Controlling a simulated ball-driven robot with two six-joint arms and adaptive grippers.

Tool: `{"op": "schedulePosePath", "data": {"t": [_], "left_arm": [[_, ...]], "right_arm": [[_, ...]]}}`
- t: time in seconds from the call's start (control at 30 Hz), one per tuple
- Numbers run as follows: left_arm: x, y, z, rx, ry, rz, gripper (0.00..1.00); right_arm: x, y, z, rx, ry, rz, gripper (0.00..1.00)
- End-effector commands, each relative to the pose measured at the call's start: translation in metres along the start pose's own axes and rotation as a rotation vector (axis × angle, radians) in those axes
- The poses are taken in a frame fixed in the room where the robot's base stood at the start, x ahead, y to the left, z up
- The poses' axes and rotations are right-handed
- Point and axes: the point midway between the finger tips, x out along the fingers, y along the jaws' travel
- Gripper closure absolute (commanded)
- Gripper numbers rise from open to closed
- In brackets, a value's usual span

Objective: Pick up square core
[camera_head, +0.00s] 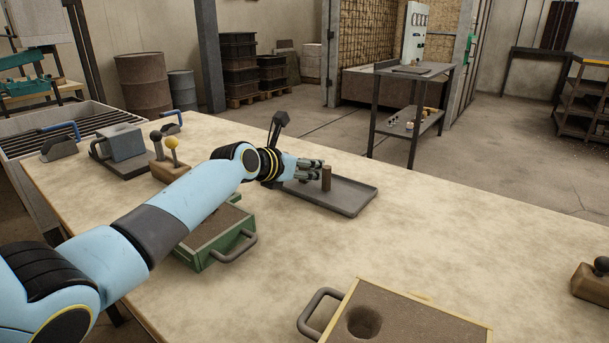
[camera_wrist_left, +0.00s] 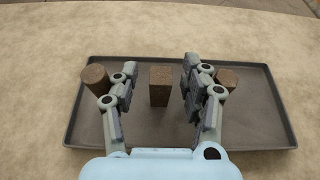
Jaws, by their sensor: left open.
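The square core (camera_wrist_left: 161,92), a brown block with a flat square top, stands upright on a dark grey tray (camera_wrist_left: 265,130) in the left wrist view. My left gripper (camera_wrist_left: 160,72) is open, with one finger on each side of the core and a visible gap to both. A round brown core (camera_wrist_left: 95,78) stands left of the fingers, and another brown core (camera_wrist_left: 227,78) stands to the right, partly hidden by a finger. In the head view my left gripper (camera_head: 313,170) is over the tray (camera_head: 345,205). One brown core (camera_head: 326,180) shows beside its fingertips; I cannot tell which.
A green-framed sand mould (camera_head: 210,240) is under my left forearm. A wood-framed mould (camera_head: 405,320) with a round hole is at the front. Handled tools (camera_head: 165,165) stand at the left, and another (camera_head: 592,280) at the right edge. The tabletop right of the tray is clear.

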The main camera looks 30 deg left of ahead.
Motion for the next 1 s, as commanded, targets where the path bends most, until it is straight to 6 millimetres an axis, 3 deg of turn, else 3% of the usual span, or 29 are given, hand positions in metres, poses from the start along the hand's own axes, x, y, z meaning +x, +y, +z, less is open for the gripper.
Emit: {"op": "schedulePosePath", "data": {"t": [0.1,0.43,0.83,1.0], "left_arm": [[-0.001,0.0,0.001,0.0,-0.001,0.0,0.56],[-0.001,0.0,0.001,0.0,0.0,0.0,0.99],[-0.001,0.0,0.002,0.0,-0.001,0.0,1.0],[-0.006,0.0,0.014,0.001,-0.002,0.0,1.0]], "right_arm": [[-0.001,0.0,0.007,-0.001,-0.01,0.0,0.6],[-0.001,0.0,0.009,-0.001,-0.013,0.0,0.6],[-0.002,0.0,0.006,0.0,-0.009,0.0,0.6],[-0.008,0.001,0.004,0.0,-0.006,0.0,0.6]]}}
